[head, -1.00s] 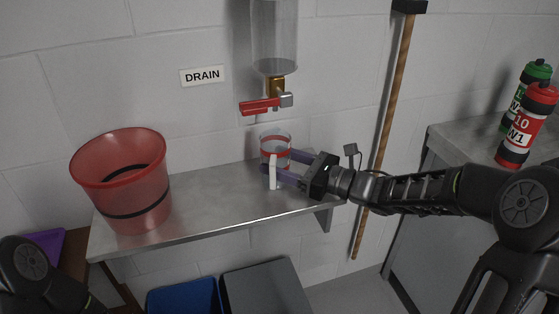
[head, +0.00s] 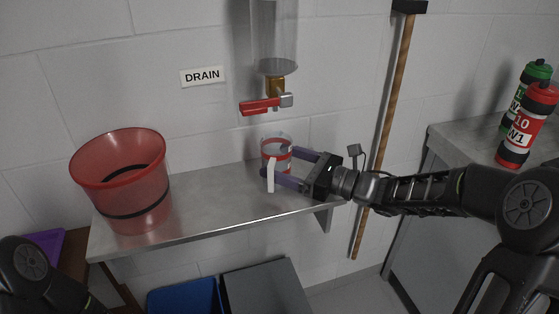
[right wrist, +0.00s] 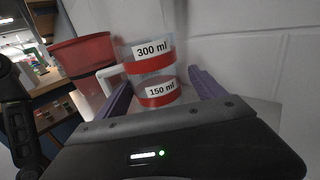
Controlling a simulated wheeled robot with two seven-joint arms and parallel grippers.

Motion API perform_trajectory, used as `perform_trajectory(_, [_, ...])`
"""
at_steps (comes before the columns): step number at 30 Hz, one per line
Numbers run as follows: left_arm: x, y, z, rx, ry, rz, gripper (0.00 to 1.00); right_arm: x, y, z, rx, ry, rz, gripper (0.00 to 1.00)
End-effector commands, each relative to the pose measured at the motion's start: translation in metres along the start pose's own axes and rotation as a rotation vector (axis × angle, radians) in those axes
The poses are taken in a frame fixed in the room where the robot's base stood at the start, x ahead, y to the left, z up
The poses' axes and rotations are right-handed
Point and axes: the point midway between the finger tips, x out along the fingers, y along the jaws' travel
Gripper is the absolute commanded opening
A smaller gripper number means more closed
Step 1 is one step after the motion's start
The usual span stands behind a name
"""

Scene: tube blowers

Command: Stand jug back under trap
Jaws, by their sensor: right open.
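The clear jug (head: 277,144) with red bands and a white handle stands upright on the metal shelf (head: 215,196), below the trap's brass outlet and red-levered valve (head: 262,105). The trap (head: 274,40) is a clear cylinder on the wall. My right gripper (head: 274,162) is open, with its purple fingers on either side of the jug. In the right wrist view the jug (right wrist: 152,82) shows "300 ml" and "150 ml" labels between the spread fingers, with a gap at the right finger. Its base is partly hidden. My left gripper is out of view.
A red translucent bucket (head: 125,185) stands on the shelf's left part. A wooden-handled tool (head: 392,100) leans on the wall at right. Bottles (head: 527,125) stand on the right counter. A blue bin (head: 185,298) and a grey bin (head: 265,290) are below.

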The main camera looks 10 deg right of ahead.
Motion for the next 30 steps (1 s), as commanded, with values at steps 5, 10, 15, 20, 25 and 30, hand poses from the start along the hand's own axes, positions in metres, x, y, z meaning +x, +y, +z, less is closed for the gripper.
perform_trajectory(5, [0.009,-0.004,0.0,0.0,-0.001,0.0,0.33,-0.034,-0.001,-0.003,-0.002,0.001,-0.006,0.79])
perform_trajectory(10, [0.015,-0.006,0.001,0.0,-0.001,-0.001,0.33,-0.071,-0.001,-0.003,-0.002,0.001,-0.005,0.79])
perform_trajectory(15, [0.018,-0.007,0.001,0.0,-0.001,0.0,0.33,-0.1,-0.001,-0.003,-0.001,0.001,-0.003,0.79])
perform_trajectory(20, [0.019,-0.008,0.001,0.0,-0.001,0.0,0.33,-0.112,0.0,-0.002,0.0,0.0,-0.002,0.79])
perform_trajectory(25, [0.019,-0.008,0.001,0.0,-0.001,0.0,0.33,-0.113,0.0,-0.001,0.001,0.0,-0.001,0.79])
perform_trajectory(30, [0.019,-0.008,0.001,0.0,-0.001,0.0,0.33,-0.113,0.0,-0.001,0.001,0.0,-0.001,0.79])
